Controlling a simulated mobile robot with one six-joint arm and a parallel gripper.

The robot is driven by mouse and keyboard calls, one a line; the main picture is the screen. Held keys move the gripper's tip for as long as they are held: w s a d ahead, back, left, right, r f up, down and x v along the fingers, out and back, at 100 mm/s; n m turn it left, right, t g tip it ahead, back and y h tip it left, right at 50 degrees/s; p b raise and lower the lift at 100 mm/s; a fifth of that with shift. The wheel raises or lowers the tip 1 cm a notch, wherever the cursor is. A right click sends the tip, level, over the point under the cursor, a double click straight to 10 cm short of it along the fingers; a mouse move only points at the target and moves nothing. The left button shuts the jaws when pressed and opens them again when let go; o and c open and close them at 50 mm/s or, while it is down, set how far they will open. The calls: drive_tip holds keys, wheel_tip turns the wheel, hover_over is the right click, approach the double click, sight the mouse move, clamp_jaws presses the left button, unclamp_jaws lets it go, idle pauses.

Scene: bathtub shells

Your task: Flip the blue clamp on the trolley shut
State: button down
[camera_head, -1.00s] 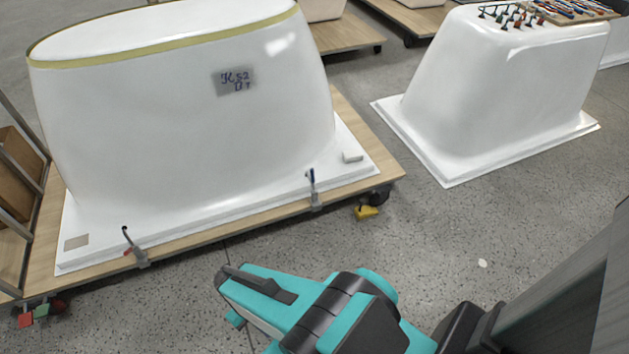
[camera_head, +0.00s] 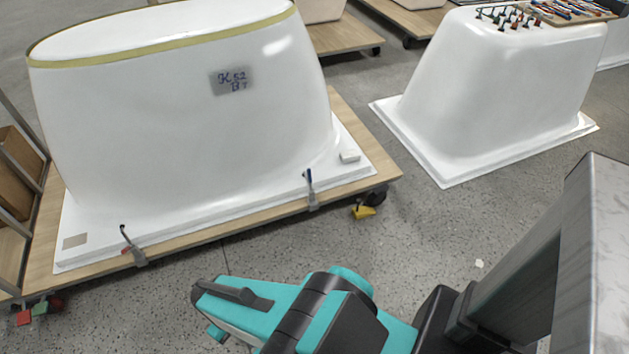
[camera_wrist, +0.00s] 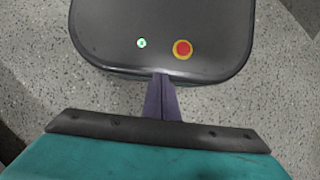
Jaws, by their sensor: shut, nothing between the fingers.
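The trolley (camera_head: 362,184) is a low wooden platform carrying a large white upturned tub shell. The blue clamp (camera_head: 311,190) sits on the trolley's front edge, right of the middle, with its blue handle standing upright. A second clamp (camera_head: 136,250) with a dark lever and a bit of red sits further left on the same edge. My gripper (camera_wrist: 162,80) shows in the wrist view, fingers together and empty, above my own dark base. In the head view my teal arm is in front of the trolley, apart from both clamps; the fingertips cannot be made out there.
Another white tub shell (camera_head: 500,100) stands on the floor at the right, with tools on top. A yellow wheel part (camera_head: 363,212) sticks out below the trolley's right corner. A metal rack (camera_head: 15,200) is at the left. Speckled floor is clear between trolley and shell.

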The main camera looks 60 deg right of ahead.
drive_tip(key=w+d+f+m+t+y+b, duration=0.2)
drive_tip(key=w+d+f+m+b, duration=0.1)
drive_tip(key=w+b, duration=0.25)
drive_tip(key=w+d+f+m+t+y+b, duration=0.3)
drive_tip(key=w+b, duration=0.1)
drive_tip(key=w, duration=0.3)
drive_tip(key=w+d+m+t+b, duration=0.3)
drive_tip(key=w+d+b, duration=0.15)
drive_tip(key=d, duration=0.45)
drive_tip(key=w+d+m+t+b, duration=0.4)
drive_tip(key=w+d, duration=0.1)
drive_tip(key=d, duration=0.4)
drive_tip(key=s+d+r+m+t+h+b, duration=0.1)
drive_tip(key=d+r+m+t+h+b, duration=0.2)
drive_tip(key=d, duration=0.8)
drive_tip(key=s+d+m+t+h+b, duration=0.2)
drive_tip(key=d+b, duration=0.3)
drive_tip(key=d, duration=0.6)
drive_tip(key=s+d+r+m+t+h+b, duration=0.1)
drive_tip(key=s+d+r+m+h+b, duration=0.1)
drive_tip(key=s+d, duration=0.4)
drive_tip(key=s+d+r+m+t+h+b, duration=0.1)
drive_tip(key=s+d+r+m+h+b, duration=0.2)
drive_tip(key=d, duration=0.9)
drive_tip(key=s+h, duration=0.1)
drive_tip(key=s, duration=0.2)
drive_tip(key=shift+s+r+m+b, duration=0.3)
drive_tip(key=shift+s+b, duration=0.05)
